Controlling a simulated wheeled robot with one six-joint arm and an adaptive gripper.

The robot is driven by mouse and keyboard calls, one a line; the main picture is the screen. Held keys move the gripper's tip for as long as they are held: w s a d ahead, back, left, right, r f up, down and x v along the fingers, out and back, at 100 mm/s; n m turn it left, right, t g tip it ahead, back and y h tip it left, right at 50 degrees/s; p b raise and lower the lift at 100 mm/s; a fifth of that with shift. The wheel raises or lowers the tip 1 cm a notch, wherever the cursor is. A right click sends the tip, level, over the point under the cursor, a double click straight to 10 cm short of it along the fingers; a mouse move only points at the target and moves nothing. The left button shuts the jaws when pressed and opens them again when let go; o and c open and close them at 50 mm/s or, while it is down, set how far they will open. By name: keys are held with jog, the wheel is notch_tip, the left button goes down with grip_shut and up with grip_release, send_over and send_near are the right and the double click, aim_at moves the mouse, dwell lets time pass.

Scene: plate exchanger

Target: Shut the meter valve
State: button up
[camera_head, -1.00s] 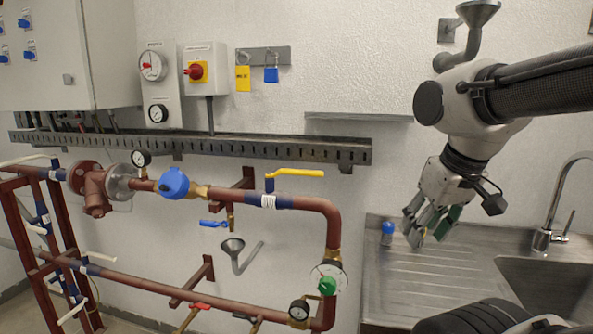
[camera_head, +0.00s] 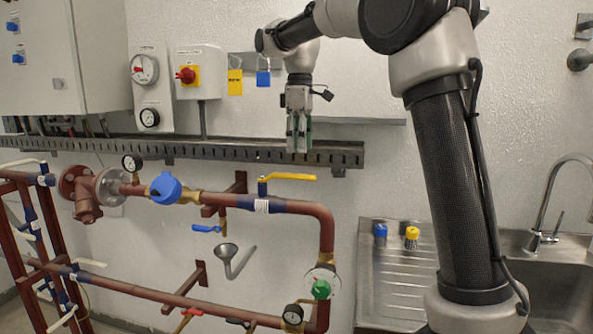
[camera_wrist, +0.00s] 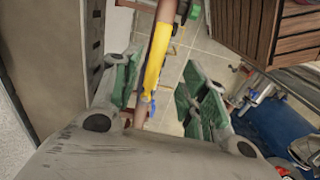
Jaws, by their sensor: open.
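The valve with a yellow lever (camera_head: 289,177) sits on the red-brown pipe, to the right of the blue meter (camera_head: 166,188). Its lever lies along the pipe and points right in the head view. My gripper (camera_head: 298,147) points down above the lever, open and empty, apart from it. In the wrist view the yellow lever (camera_wrist: 155,68) shows between the two green-padded fingers, farther off than the fingertips. The pipe (camera_wrist: 162,32) runs in line with it. The valve body is mostly hidden in the wrist view.
A slotted cable tray (camera_head: 210,151) runs along the wall close to my gripper. A small blue-handled valve (camera_head: 206,229) and a funnel (camera_head: 227,253) are below the pipe. A blue item (camera_head: 380,233) and a yellow-topped item (camera_head: 411,236) stand on the sink's drainboard (camera_head: 390,285).

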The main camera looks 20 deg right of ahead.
aim_at(287, 178)
jog(key=shift+w+a+f, duration=0.2)
jog(key=shift+w+a, duration=0.05)
jog(key=shift+w, duration=0.15)
jog(key=shift+f, duration=0.3)
notch_tip(287, 178, down, 7)
grip_shut()
